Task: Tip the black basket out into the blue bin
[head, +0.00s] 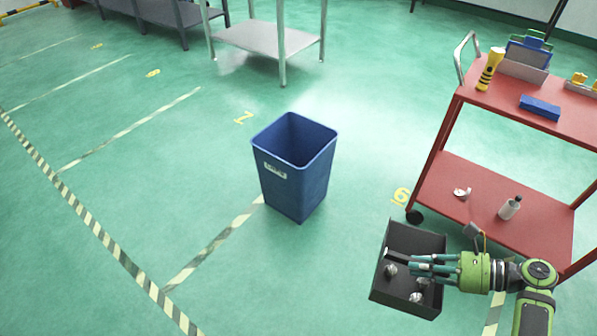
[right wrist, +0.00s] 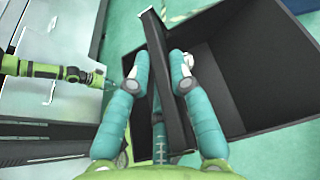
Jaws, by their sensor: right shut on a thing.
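The blue bin (head: 292,170) stands upright and open on the green floor in the middle of the head view, with a pale label on its side. The black basket (head: 402,304) is at the lower right, nearly level, with a few grey castings (head: 390,270) inside. My right gripper (head: 412,265) is shut on the basket. In the right wrist view its teal fingers (right wrist: 160,62) lie on both sides of a black wall or bar of the basket (right wrist: 255,70). A green arm of mine shows at the left there; its left gripper (right wrist: 108,84) is too small to read.
A red trolley (head: 480,185) stands at the right, behind the basket, with a yellow torch (head: 489,70), a blue box (head: 540,107) and a bottle (head: 510,208). A metal table (head: 262,38) is at the back. The floor between basket and bin is clear.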

